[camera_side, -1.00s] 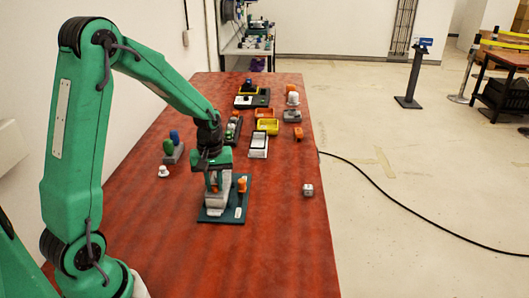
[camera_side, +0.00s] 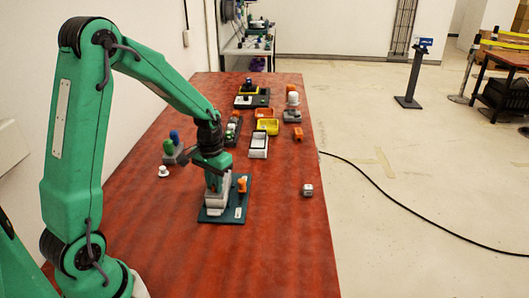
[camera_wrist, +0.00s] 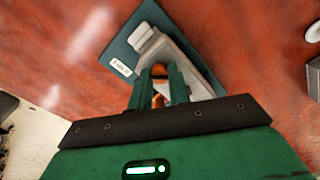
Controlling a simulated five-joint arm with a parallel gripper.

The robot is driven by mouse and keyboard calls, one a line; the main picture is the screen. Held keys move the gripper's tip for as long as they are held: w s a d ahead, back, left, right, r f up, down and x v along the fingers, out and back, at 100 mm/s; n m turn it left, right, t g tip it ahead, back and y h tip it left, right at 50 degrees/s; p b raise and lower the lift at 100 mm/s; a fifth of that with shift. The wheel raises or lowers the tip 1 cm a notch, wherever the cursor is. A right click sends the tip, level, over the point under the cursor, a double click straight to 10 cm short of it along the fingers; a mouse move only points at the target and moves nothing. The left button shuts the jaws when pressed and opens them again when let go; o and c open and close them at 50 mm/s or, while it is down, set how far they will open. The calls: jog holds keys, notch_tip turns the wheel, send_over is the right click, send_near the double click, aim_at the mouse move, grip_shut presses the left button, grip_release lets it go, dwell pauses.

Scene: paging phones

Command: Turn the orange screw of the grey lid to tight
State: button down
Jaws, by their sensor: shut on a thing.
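My gripper (camera_wrist: 160,72) is shut on the orange screw (camera_wrist: 159,70), which shows between the two green fingers in the wrist view. The grey lid (camera_side: 215,201) stands under my gripper in the side view, and part of it (camera_wrist: 191,66) shows beside the fingers in the wrist view. In the side view, my gripper's body hides the screw. I cannot tell how tight the screw is.
The lid is on a dark teal plate (camera_side: 211,218). An orange post (camera_side: 242,185) stands close at the right. A grey block with green and blue pegs (camera_side: 174,150) and a small white piece (camera_side: 164,171) are at left.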

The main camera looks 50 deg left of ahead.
jog(key=m, duration=0.4)
jog(key=shift+m, duration=0.3)
jog(key=m, duration=0.4)
dwell(0.4)
jog(key=c, duration=1.3)
grip_release()
jog(key=shift+r, duration=0.1)
jog(key=shift+r, duration=3.8)
jog(key=shift+d+r, duration=0.1)
